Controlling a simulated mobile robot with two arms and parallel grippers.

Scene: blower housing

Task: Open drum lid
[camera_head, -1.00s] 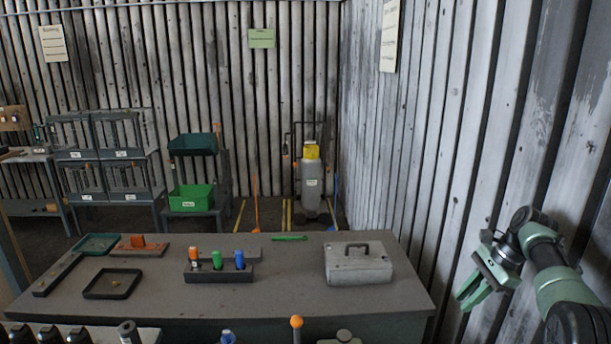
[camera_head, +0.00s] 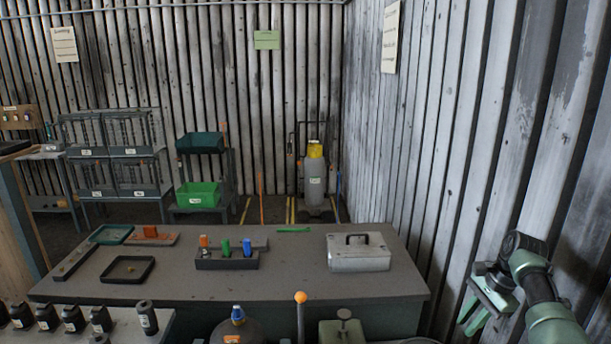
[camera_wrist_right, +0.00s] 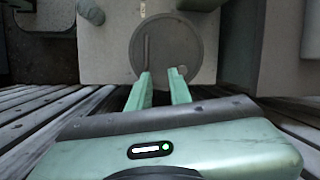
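A round grey lid (camera_wrist_right: 168,48) with a raised bar on its left part shows in the right wrist view, set on a pale flat surface (camera_wrist_right: 108,55). I take it for the drum lid. My right gripper (camera_wrist_right: 162,80) is open, its two green fingers apart with nothing between them. The fingertips overlap the lid's near edge in this view; whether they touch it I cannot tell. In the head view the right gripper (camera_head: 472,320) hangs at the lower right, in front of the corrugated wall. The lid is not clearly visible there. My left gripper is not in view.
A grey table (camera_head: 200,285) holds a metal box with a handle (camera_head: 358,258), a block with coloured handles (camera_head: 227,259) and shallow trays (camera_head: 127,270). The corrugated wall (camera_head: 440,120) runs close along the right. Dark bottles (camera_head: 73,320) stand at the front left.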

